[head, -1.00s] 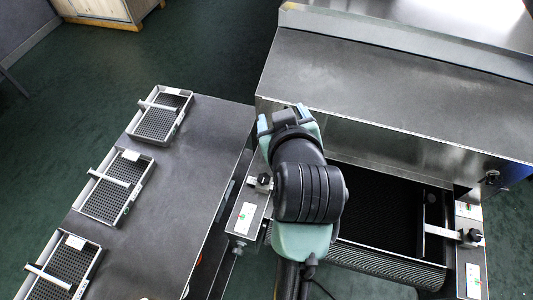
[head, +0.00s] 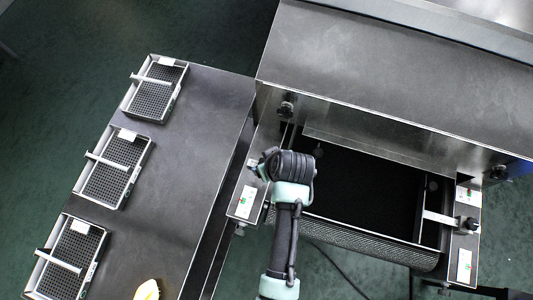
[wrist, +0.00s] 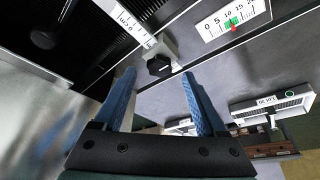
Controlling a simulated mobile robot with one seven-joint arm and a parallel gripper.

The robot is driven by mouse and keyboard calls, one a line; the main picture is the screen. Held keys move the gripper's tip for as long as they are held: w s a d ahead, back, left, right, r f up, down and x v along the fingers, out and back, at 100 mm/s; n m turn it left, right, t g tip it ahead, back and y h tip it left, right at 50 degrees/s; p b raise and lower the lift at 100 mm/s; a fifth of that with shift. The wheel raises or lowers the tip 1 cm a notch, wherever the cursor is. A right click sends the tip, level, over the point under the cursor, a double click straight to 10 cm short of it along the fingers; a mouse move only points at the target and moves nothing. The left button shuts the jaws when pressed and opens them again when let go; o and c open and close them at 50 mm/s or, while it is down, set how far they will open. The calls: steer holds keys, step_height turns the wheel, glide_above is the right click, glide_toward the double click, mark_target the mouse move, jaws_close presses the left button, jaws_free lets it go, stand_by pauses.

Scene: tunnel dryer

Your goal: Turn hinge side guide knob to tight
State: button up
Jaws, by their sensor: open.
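In the wrist view a small black lobed knob (wrist: 158,66) sits on a pale metal bracket (wrist: 168,46), beside a white scale plate (wrist: 238,20) with a green band and red pointer. My gripper (wrist: 158,76) has its two blue fingers apart, pointing toward the knob, which shows between and just past the fingertips. Contact cannot be told. In the head view my wrist covers this left guide knob; its scale plate (head: 246,202) shows beside my arm. A similar black knob (head: 472,225) stands on the right guide. Which guide is the hinge side is not marked.
The dark conveyor belt (head: 365,200) lies between the guides, under the dryer's steel hood (head: 390,75). Other black knobs (head: 286,107) (head: 498,172) are on the dryer front. A grey table (head: 190,150) at left holds mesh trays (head: 119,171) and a yellow item (head: 147,291).

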steer(key=shift+x, duration=1.45)
steer(key=shift+r, duration=0.1)
jaws_close()
